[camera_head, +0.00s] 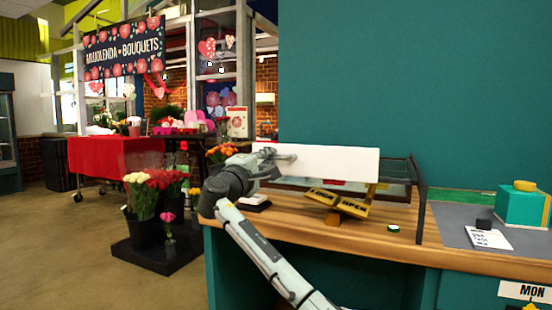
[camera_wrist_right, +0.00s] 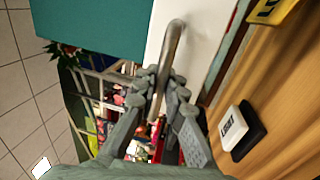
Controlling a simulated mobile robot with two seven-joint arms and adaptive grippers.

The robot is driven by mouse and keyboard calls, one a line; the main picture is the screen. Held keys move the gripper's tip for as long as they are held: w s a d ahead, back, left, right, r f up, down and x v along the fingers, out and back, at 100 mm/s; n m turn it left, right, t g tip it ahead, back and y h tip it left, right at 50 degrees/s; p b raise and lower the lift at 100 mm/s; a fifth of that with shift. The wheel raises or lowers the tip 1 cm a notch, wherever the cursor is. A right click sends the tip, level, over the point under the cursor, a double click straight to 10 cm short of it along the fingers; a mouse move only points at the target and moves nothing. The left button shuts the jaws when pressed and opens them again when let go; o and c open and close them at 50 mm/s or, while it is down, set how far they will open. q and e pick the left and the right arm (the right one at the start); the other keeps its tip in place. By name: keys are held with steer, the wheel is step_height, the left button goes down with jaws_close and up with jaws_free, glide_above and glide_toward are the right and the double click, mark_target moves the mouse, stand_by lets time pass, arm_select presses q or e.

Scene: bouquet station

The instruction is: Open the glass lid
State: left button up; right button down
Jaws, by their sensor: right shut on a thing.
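A glass case (camera_head: 398,168) with a dark frame sits on the wooden counter. A pale, flat panel (camera_head: 335,162) stands in front of it; I cannot tell whether this is the glass lid. In the wrist view the panel (camera_wrist_right: 198,28) carries a curved metal handle (camera_wrist_right: 172,48). My right gripper (camera_head: 284,157) is at the panel's left end. In the wrist view its fingers (camera_wrist_right: 160,88) are shut around the handle. My left gripper is not in view.
A yellow sign (camera_head: 340,202) reading OPEN stands in front of the case. A small green-and-white piece (camera_head: 393,228) lies to its right. A white block marked LIGHT (camera_wrist_right: 233,124) is beside my right gripper. Flower buckets (camera_head: 143,222) stand on the floor at left.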

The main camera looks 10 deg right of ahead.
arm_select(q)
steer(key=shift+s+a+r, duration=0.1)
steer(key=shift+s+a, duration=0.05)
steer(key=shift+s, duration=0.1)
arm_select(e)
steer(key=shift+s+a, duration=0.3)
steer(key=shift+s, duration=0.1)
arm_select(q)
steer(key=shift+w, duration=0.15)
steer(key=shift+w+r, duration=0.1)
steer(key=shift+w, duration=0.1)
arm_select(e)
steer(key=c, duration=1.9)
jaws_free()
steer(key=shift+o, duration=0.2)
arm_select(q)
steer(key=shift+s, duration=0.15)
arm_select(e)
steer(key=v, duration=1.2)
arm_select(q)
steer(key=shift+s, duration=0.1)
arm_select(e)
steer(key=shift+a, duration=0.1)
